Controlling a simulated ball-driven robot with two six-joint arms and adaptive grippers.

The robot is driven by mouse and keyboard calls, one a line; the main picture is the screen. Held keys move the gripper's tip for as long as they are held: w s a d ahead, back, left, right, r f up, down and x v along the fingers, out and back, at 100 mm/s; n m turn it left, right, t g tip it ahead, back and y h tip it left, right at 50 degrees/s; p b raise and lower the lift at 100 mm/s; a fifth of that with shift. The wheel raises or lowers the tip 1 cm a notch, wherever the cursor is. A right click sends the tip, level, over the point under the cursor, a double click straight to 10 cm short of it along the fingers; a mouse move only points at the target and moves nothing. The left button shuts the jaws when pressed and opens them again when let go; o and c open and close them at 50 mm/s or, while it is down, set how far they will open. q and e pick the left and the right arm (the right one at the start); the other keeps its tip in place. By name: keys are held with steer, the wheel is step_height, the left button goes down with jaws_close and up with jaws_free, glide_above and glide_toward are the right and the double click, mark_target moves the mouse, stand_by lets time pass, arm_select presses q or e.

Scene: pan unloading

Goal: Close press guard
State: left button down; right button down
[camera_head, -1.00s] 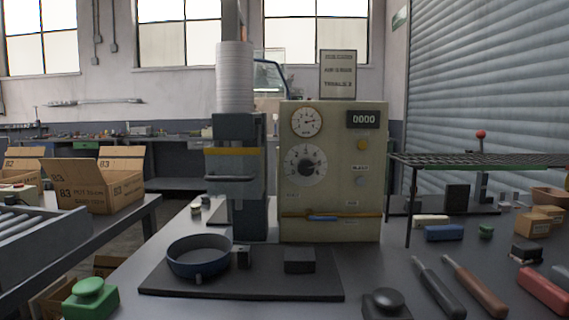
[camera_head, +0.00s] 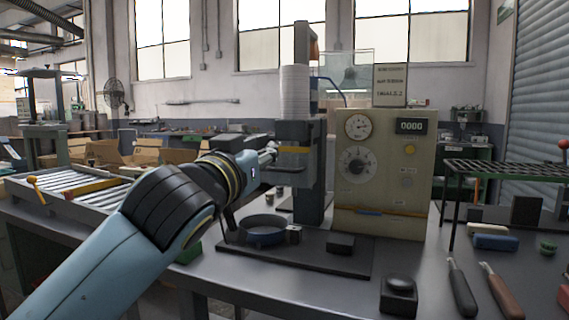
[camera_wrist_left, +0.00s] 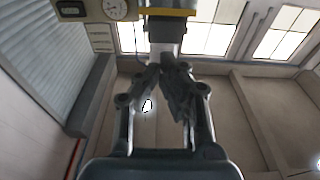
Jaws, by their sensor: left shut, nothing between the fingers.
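My left gripper (camera_head: 271,151) is at the left front of this part, shut and empty. In the left wrist view the fingers (camera_wrist_left: 165,68) come together just below the yellow stripe (camera_wrist_left: 170,12); whether they touch the press is unclear. A round dark blue pan (camera_head: 266,240) sits on the black base plate (camera_head: 300,258) below the head. My right gripper is not in view.
The beige control box (camera_head: 380,195) with dials stands right of the press. A black block (camera_head: 341,243) lies on the plate, and a black button (camera_head: 399,293) is at the front. Tools lie at the right. A roller conveyor (camera_head: 75,185) is at the left.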

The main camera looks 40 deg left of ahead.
mark_target(293, 151)
arm_select(q)
steer(key=shift+w+a+f+p, duration=0.1)
steer(key=shift+w+a+f, duration=0.35)
steer(key=shift+w, duration=1.05)
steer(key=shift+w+a+f+p, duration=0.15)
steer(key=shift+w+a+f, duration=0.2)
steer(key=shift+w, duration=1.1)
steer(key=shift+w+a+f+p, duration=0.1)
steer(key=shift+w+a+f, duration=0.35)
steer(key=shift+w, duration=1.05)
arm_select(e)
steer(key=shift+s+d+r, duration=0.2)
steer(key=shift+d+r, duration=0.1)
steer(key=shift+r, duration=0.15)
arm_select(q)
steer(key=shift+d, duration=0.1)
steer(key=shift+f, duration=0.15)
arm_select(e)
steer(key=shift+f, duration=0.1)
